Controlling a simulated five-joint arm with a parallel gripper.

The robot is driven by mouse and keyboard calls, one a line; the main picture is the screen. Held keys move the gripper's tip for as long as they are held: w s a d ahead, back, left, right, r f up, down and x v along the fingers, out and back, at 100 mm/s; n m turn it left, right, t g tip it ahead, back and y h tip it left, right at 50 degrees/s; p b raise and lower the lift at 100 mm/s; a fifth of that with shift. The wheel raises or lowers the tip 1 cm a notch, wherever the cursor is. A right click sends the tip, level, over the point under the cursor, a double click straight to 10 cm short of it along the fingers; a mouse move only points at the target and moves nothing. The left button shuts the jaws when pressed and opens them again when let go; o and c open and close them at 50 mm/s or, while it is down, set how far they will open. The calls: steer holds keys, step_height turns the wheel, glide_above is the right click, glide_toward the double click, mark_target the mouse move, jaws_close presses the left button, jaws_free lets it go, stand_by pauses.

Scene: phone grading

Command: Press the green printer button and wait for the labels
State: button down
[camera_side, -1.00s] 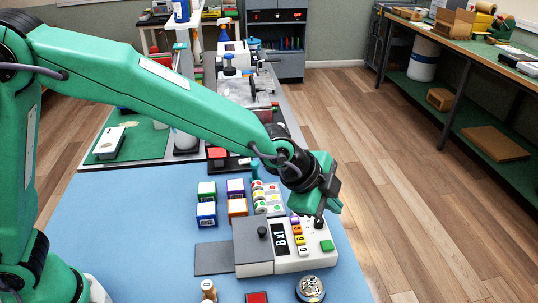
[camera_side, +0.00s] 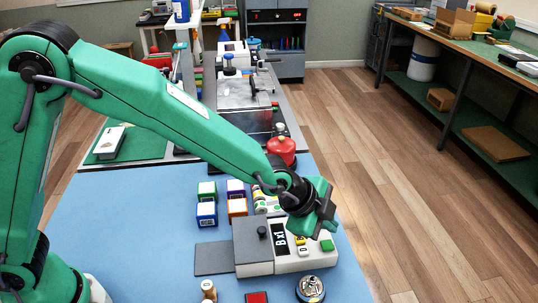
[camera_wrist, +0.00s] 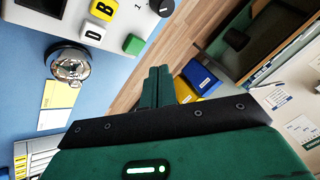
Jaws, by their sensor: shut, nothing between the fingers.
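The label printer (camera_side: 254,247) is a grey and white box on the blue mat, with a display reading "Bx1" and coloured keys. Its green button (camera_side: 327,245) is at the right end of the keypad; it also shows in the wrist view (camera_wrist: 133,44). My gripper (camera_side: 326,232) is shut and empty, low over the keypad's right part, hiding some keys. In the side view its tips appear just above the green button; I cannot tell whether they touch. In the wrist view the shut fingers (camera_wrist: 157,80) lie to the right of and apart from the button.
Coloured label boxes (camera_side: 207,213) stand behind the printer, with rolls of coloured dots (camera_side: 266,202) beside them. A round metal piece (camera_side: 310,289) and a red pad (camera_side: 256,298) lie in front. A red bell-shaped object (camera_side: 281,150) stands farther back.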

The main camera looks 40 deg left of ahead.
mark_target(324, 244)
steer(key=shift+f, duration=1.5)
steer(key=shift+f, duration=0.95)
stand_by(2.2)
steer(key=shift+r, duration=0.95)
steer(key=shift+r, duration=2.5)
